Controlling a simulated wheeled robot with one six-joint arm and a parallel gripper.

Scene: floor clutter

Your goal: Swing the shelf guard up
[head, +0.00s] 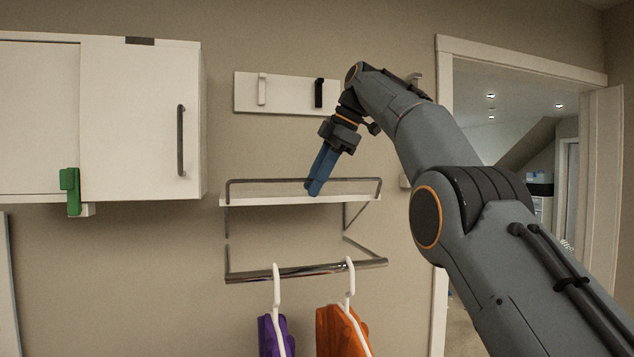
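The shelf guard (263,181) is a thin dark metal rail with bent-down ends. In the head view it shows above the white wall shelf (265,200), spanning most of its width. My gripper (313,189) points down at the shelf from the upper right. Its blue fingers lie close together and overlap the guard's long bar right of the middle. I cannot tell whether they touch or hold the bar, or whether they are fully shut.
A chrome rod (308,271) below the shelf carries hangers with purple (268,335) and orange (340,330) garments. A hook board (290,94) is above. A white cabinet (140,120) with a green clip (71,190) hangs left; a doorway (530,120) opens right.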

